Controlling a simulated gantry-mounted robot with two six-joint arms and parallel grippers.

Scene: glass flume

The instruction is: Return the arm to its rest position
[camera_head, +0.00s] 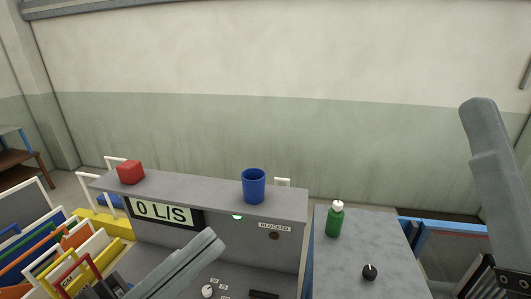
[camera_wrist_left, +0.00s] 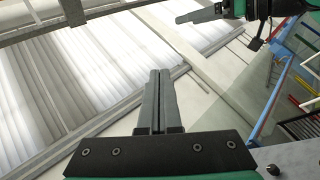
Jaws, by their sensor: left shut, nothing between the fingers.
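My left gripper (camera_head: 213,240) comes up from the bottom edge in front of the grey console (camera_head: 290,240). In the left wrist view its two grey fingers (camera_wrist_left: 159,73) lie flat together, with nothing between them. My right gripper (camera_head: 480,104) stands almost upright at the right edge, pointing up. In the left wrist view a gripper also shows at the top right (camera_wrist_left: 195,15); whether its fingers are apart is unclear. Most of both arms is out of view.
On the console's top shelf are a red block (camera_head: 130,172) and a blue cup (camera_head: 254,186); a "0 L/S" display (camera_head: 162,212) is below. A green bottle (camera_head: 334,219) and black knob (camera_head: 370,272) are on the grey surface at right. Coloured frames (camera_head: 50,255) stand left.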

